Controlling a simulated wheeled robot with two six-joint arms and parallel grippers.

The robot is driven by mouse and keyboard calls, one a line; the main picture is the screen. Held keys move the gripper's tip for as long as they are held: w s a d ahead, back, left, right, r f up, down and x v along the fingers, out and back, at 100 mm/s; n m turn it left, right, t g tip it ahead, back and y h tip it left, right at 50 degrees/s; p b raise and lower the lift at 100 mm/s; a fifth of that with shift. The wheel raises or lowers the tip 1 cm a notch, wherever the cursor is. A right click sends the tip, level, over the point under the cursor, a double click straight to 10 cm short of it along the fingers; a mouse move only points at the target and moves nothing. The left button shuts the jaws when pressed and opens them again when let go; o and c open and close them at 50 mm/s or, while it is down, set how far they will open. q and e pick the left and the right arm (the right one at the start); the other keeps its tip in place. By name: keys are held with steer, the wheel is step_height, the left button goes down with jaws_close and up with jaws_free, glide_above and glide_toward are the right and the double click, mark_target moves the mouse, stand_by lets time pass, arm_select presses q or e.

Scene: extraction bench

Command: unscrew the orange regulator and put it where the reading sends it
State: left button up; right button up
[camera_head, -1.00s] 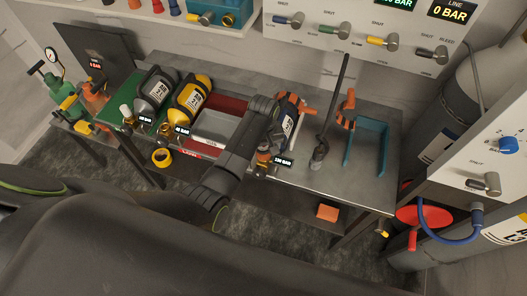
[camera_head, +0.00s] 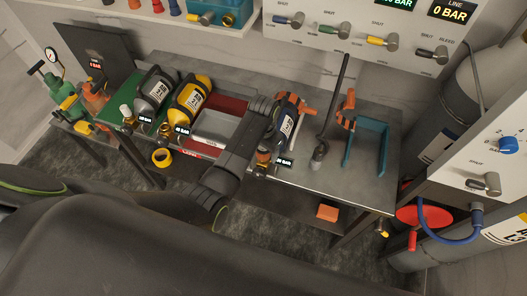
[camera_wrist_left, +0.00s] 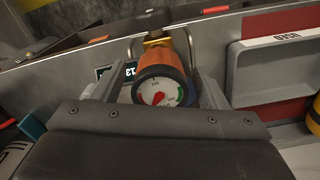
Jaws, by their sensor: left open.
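The orange regulator (camera_wrist_left: 160,72) with a round white gauge faces the left wrist camera, with a brass-coloured fitting behind it. It also shows small in the head view (camera_head: 263,158), at the bench's front edge by a dark cylinder (camera_head: 286,118). The gauge's red needle is visible, but its value is unclear. My left gripper (camera_wrist_left: 163,88) is open, with its fingers on either side of the regulator; contact cannot be told. A small display (camera_head: 285,161) beside the regulator reads about 130 BAR. My right gripper is not in view.
A grey tray (camera_head: 201,139), a yellow cylinder (camera_head: 190,98) and a grey cylinder (camera_head: 153,92) are left on the bench. A dark upright rod (camera_head: 335,100) and a blue frame (camera_head: 381,155) are on the right. The wall panel display (camera_head: 452,11) reads 0 BAR.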

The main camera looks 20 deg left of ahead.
arm_select(q)
steer(key=m, duration=0.8)
steer(key=shift+m, duration=0.4)
steer(key=m, duration=0.8)
steer(key=shift+m, duration=0.3)
steer(key=shift+c, duration=0.5)
